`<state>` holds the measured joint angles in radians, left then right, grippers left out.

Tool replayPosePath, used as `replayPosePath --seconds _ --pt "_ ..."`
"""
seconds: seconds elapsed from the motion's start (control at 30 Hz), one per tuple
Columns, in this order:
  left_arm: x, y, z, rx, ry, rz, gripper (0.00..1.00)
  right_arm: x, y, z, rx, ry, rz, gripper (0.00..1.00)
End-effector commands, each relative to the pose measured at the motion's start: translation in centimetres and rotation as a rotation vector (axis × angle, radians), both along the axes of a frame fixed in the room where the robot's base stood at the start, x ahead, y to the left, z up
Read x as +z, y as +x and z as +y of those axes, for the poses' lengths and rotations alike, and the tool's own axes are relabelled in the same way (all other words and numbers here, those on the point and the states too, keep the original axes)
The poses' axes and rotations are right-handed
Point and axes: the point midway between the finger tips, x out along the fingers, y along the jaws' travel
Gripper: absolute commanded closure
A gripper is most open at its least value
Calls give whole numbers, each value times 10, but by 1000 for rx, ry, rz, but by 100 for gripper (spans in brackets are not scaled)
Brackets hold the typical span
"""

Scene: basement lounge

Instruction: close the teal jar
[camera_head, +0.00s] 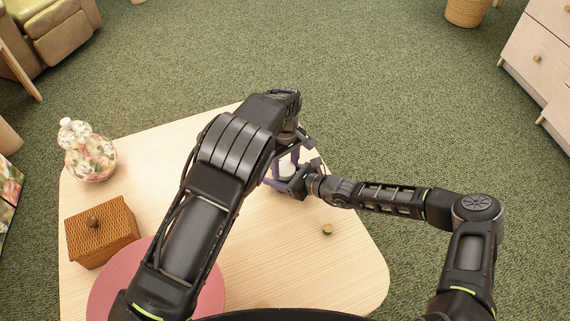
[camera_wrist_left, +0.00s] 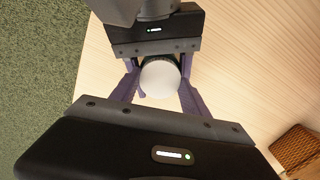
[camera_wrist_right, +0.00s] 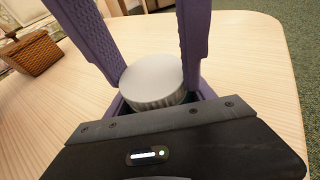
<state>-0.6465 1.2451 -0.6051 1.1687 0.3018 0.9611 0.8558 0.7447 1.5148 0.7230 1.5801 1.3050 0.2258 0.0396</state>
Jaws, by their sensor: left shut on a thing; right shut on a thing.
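The jar's round white lid (camera_head: 290,168) shows between the grippers near the table's far right edge. In the right wrist view the lid (camera_wrist_right: 152,80) has a ridged rim and looks level. My left gripper (camera_head: 286,160) reaches down from above, its purple fingers shut on either side of the lid. My right gripper (camera_head: 290,184) comes in from the right, low down, shut around the jar body below the lid. The left wrist view shows the lid (camera_wrist_left: 160,79) from above.
The pale wooden table (camera_head: 340,265) holds a wicker box (camera_head: 100,232), a floral vase (camera_head: 90,155), a pink round mat (camera_head: 105,295) and a small wooden knob-like thing (camera_head: 327,229). Bare tabletop lies in front of the grippers. A drawer cabinet (camera_head: 540,60) stands at the right.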

Motion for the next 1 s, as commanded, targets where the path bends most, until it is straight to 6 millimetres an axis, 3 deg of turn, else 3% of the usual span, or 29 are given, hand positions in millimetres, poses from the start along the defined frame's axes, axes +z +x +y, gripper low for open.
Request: replayPosePath --seconds 0.13,0.4,0.43,0.7,1.0 --pt "-1 -1 0 -238 -1 3 95 0 1 -1 -2 0 -1 100" --pt "0 -1 0 -273 1 2 95 0 1 -1 -3 -1 -1 100" --pt "0 -1 0 -273 1 2 46 0 1 -1 -3 -1 -1 100" --pt "0 0 0 -271 1 1 25 0 1 -1 -1 0 0 100" --pt "4 1 -1 -271 -3 -3 25 0 -1 1 2 1 -1 100"
